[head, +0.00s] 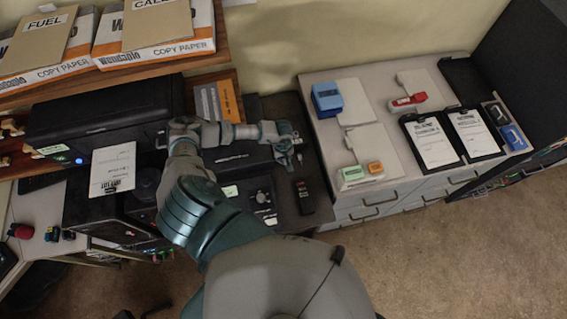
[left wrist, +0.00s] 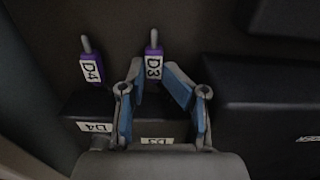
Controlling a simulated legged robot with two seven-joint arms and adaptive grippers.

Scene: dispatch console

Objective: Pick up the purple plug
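Two purple plugs show in the left wrist view. One is labelled D4 (left wrist: 91,66) on the left, the other D3 (left wrist: 153,62) nearer the middle, each with a grey tip pointing up in the picture. My left gripper (left wrist: 154,80) is open, its blue-padded fingers one on each side of the D3 plug's lower end. I cannot tell whether they touch it. In the head view my left gripper (head: 286,143) is over the dark console surface, and the plugs there are too small or hidden to make out. My right gripper is not in view.
A dark block with D4 and D3 labels (left wrist: 96,127) sits below the plugs in the left wrist view, and a black box (left wrist: 262,120) stands close on the right. In the head view a black handset (head: 304,197) lies near the gripper, with grey drawers (head: 375,205) to the right.

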